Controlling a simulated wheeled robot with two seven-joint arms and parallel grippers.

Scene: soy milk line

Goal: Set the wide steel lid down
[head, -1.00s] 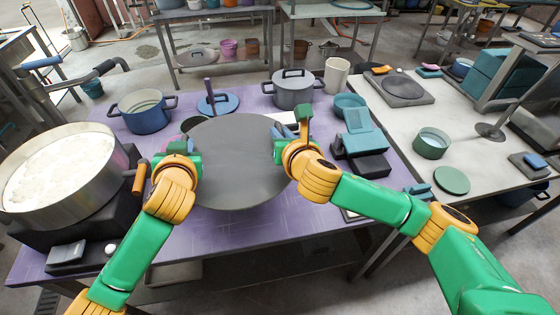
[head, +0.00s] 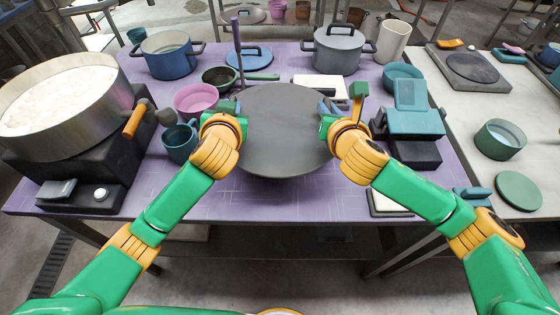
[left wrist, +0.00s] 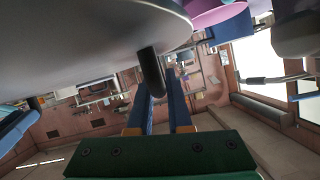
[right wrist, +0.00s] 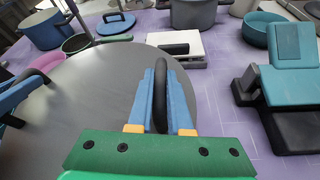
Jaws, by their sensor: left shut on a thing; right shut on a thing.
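The wide steel lid (head: 285,130) is a large dark grey disc. It is held between my two grippers above the front middle of the purple table (head: 255,200). My left gripper (head: 236,110) is shut on a dark handle at the lid's left side; the left wrist view shows the handle (left wrist: 151,72) between the fingers. My right gripper (head: 328,110) is shut on the black handle (right wrist: 160,95) at the right side. The lid looks roughly level in the right wrist view (right wrist: 90,90). Its gap above the table is hard to judge.
A large steel pot of white liquid (head: 65,105) stands on a burner at left. A teal scale-like device (head: 412,122) stands right. The front table strip is clear.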

